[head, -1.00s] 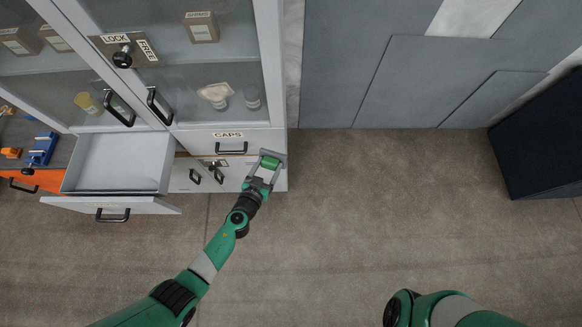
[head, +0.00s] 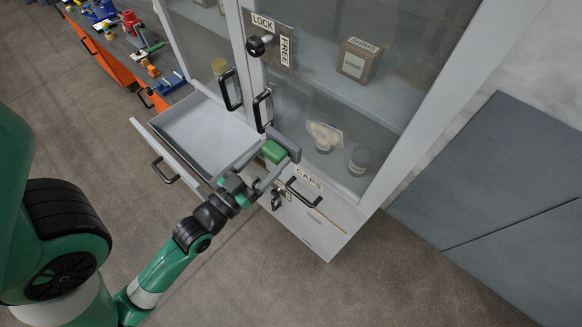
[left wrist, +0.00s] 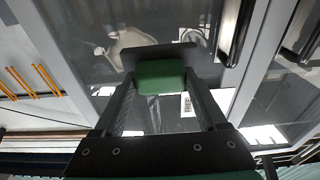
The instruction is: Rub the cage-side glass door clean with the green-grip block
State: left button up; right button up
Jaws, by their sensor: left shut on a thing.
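My left gripper (head: 268,160) is shut on the green-grip block (head: 274,151), which has a grey pad along its far side. The block is in front of the lower part of the cabinet's right glass door (head: 320,95), just below its black handle (head: 262,111). I cannot tell whether the pad touches the glass. In the left wrist view the green grip (left wrist: 161,77) sits between both fingers, with glass behind it. The left glass door (head: 203,45) is beside it; which door is cage-side is not marked. My right gripper is not in view.
An open, empty drawer (head: 205,130) juts out below the left door. The CAPS drawer (head: 325,205) is shut below the right door. A knob with LOCK and FREE labels (head: 257,45) is on the frame. Boxes and jars stand behind the glass. Grey panels (head: 480,170) are at the right.

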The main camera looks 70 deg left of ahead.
aim_at(286, 143)
pick_arm(q)
jog(key=shift+s+r, duration=0.1)
jog(key=shift+w+a, duration=0.2)
jog(key=shift+w, duration=0.2)
jog(key=shift+f+x, duration=0.15)
jog(key=shift+x, duration=1.05)
jog(key=shift+f+x, duration=0.15)
jog(key=shift+x, duration=1.05)
jog(key=shift+x, duration=0.95)
jog(key=shift+f, duration=0.25)
jog(key=d+b, duration=0.1)
jog(key=w+d, duration=0.1)
jog(key=d+b, duration=0.1)
jog(key=shift+w+d+b, duration=0.25)
jog(key=shift+w+b, duration=0.05)
